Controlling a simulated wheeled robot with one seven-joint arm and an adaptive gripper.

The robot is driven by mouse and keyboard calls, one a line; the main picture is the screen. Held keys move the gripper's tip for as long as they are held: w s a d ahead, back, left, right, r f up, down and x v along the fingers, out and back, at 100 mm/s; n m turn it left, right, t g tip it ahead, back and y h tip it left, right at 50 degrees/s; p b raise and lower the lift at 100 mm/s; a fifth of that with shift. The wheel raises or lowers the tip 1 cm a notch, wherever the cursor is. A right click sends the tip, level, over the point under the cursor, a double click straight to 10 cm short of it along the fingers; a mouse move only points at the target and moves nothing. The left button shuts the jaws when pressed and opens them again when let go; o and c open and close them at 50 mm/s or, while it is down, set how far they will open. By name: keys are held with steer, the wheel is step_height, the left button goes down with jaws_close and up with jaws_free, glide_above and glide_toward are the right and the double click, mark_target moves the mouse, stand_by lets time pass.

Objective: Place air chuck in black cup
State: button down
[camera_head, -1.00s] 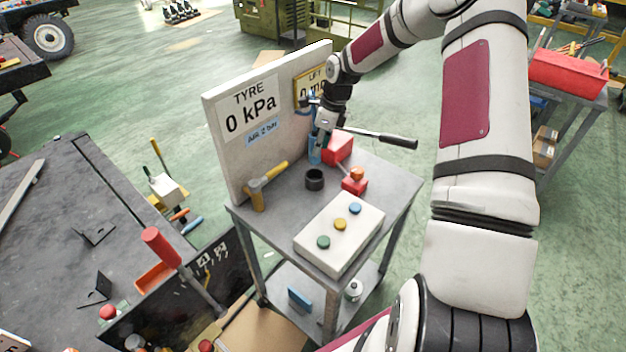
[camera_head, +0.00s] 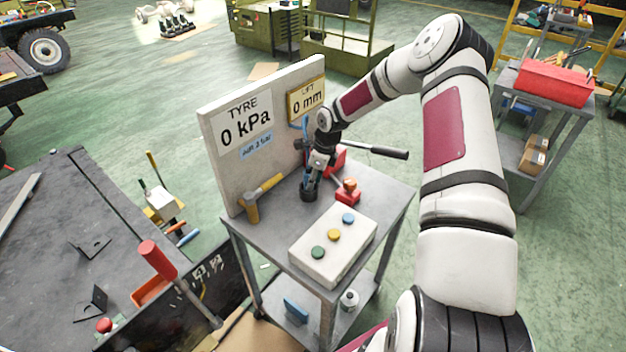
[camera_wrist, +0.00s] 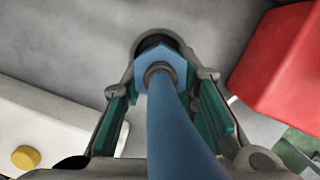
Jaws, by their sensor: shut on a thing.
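The air chuck is a blue hex-ended piece (camera_wrist: 163,66) with a blue stem running toward the wrist camera. My gripper (camera_wrist: 165,80) is shut on it, with a finger on either side. The black cup (camera_head: 308,195) stands on the grey side table in front of the sign panel. My gripper (camera_head: 311,180) is directly over the cup in the head view. In the wrist view the cup's dark rim (camera_wrist: 152,40) shows just past the chuck's end, which overlaps the opening. How far the tip is inside the cup cannot be told.
A yellow-handled hammer (camera_head: 262,192) lies left of the cup by the upright sign panel (camera_head: 225,150). A red block (camera_head: 347,196) with an orange top and a white button box (camera_head: 330,252) stand right and in front. A black-handled lever (camera_head: 380,151) sticks out behind.

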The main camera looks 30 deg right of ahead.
steer(key=c, duration=1.2)
jaws_free()
steer(key=shift+f, duration=0.1)
steer(key=shift+c, duration=0.2)
steer(key=s+a+r+n+h, duration=0.1)
steer(key=s+r+n, duration=0.15)
steer(key=r, duration=0.55)
steer(key=s+a+r+n, duration=0.2)
steer(key=r+n, duration=0.1)
steer(key=r, duration=0.5)
steer(key=s+a+r+n+h, duration=0.1)
steer(key=s+r+n, duration=0.15)
steer(key=r, duration=0.55)
steer(key=s+a+r+n+t+h, duration=0.1)
steer(key=s+a+r+n, duration=0.55)
steer(key=s+r, duration=0.3)
steer(key=s+a+r+n+t, duration=0.1)
steer(key=s+a+r+n, duration=0.2)
steer(key=s+n, duration=0.3)
steer(key=s+a+r+n+t+y, duration=0.1)
steer(key=s+n, duration=0.5)
steer(key=s, duration=0.6)
steer(key=shift+a+r+t+b, duration=0.4)
steer(key=shift+a+r, duration=0.5)
steer(key=shift+a, duration=0.3)
